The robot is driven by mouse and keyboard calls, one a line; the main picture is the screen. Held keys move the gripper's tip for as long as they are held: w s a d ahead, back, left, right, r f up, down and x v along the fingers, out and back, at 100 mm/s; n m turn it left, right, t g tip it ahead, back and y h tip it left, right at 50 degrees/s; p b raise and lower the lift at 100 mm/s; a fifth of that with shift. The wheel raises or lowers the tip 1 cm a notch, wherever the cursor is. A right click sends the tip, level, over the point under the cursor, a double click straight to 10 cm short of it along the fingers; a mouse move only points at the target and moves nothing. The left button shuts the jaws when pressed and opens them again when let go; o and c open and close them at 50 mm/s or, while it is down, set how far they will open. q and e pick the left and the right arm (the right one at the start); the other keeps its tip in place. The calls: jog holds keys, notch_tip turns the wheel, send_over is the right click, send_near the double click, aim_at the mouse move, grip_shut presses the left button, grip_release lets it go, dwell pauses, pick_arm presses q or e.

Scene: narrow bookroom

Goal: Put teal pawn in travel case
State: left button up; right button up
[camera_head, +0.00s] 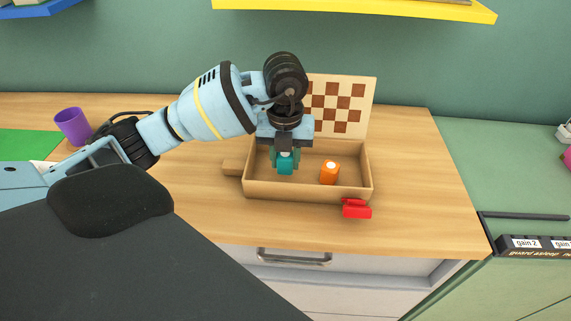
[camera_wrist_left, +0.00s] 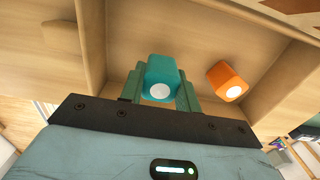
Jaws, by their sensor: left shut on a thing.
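The teal pawn (camera_head: 286,165) is in my left gripper (camera_head: 285,160), which is shut on it, over the left part of the open travel case (camera_head: 300,193). The left wrist view shows the teal pawn (camera_wrist_left: 161,80) between the two green fingers, with its white round mark facing the camera. I cannot tell whether the pawn touches the case floor. The case is a wooden box with a checkered lid (camera_head: 368,95) standing up at the back. My right gripper does not show.
An orange piece (camera_head: 329,173) stands in the case, right of the teal pawn; it also shows in the left wrist view (camera_wrist_left: 227,82). A red object (camera_head: 357,208) lies at the case's front right corner. A purple cup (camera_head: 72,125) stands far left. Bare wood lies right of the case.

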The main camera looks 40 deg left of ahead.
aim_at(285, 154)
pick_arm(q)
jog(key=shift+f, duration=1.15)
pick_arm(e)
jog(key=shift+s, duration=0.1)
pick_arm(q)
jog(key=shift+f, duration=0.1)
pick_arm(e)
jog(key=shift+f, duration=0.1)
pick_arm(q)
jog(key=o, duration=1)
jog(key=shift+f, duration=0.1)
jog(key=shift+c, duration=0.2)
jog(key=shift+r, duration=0.55)
notch_tip(285, 154, up, 10)
jog(key=shift+r+p, duration=0.2)
jog(key=shift+p, duration=0.45)
jog(key=shift+r, duration=0.4)
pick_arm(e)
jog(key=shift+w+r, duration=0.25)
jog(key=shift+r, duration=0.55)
